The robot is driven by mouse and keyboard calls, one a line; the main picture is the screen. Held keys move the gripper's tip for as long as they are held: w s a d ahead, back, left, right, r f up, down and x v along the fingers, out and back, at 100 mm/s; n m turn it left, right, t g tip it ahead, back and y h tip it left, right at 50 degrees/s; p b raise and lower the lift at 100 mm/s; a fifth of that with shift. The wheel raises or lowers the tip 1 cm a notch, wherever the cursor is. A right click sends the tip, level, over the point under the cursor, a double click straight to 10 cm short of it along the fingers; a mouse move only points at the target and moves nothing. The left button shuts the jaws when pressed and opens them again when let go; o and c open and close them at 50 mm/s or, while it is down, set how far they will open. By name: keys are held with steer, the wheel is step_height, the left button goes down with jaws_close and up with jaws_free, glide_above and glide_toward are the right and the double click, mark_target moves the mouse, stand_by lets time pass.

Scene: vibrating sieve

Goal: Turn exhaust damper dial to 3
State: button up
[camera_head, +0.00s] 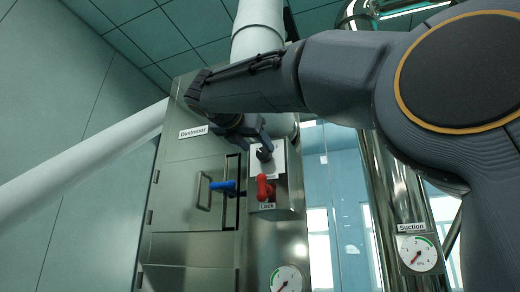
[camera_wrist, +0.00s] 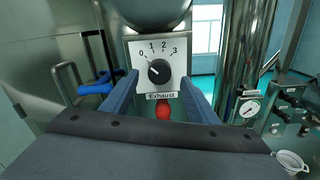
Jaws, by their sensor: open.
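The exhaust dial is a round black knob (camera_wrist: 159,71) on a white plate marked 0 to 3, labelled "Exhaust". A pale mark on the knob points to the upper left, seemingly toward 0. The dial also shows in the head view (camera_head: 264,154), on a metal box, partly hidden by my gripper. My gripper (camera_wrist: 160,82) is open, with one finger at each side of the dial in the wrist view. The fingers appear close to the knob; I cannot tell whether they touch it. In the head view my gripper (camera_head: 254,133) reaches the dial from above.
A red lock handle (camera_head: 265,188) sits just below the dial. A suction gauge (camera_head: 418,254) and shiny pipe (camera_head: 385,200) stand right.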

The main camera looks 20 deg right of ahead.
mark_target(262, 153)
steer(key=shift+p+x, duration=0.55)
steer(key=shift+x, duration=1.55)
steer(key=shift+c, duration=0.5)
steer(key=c, duration=0.9)
steer(key=shift+c, duration=0.2)
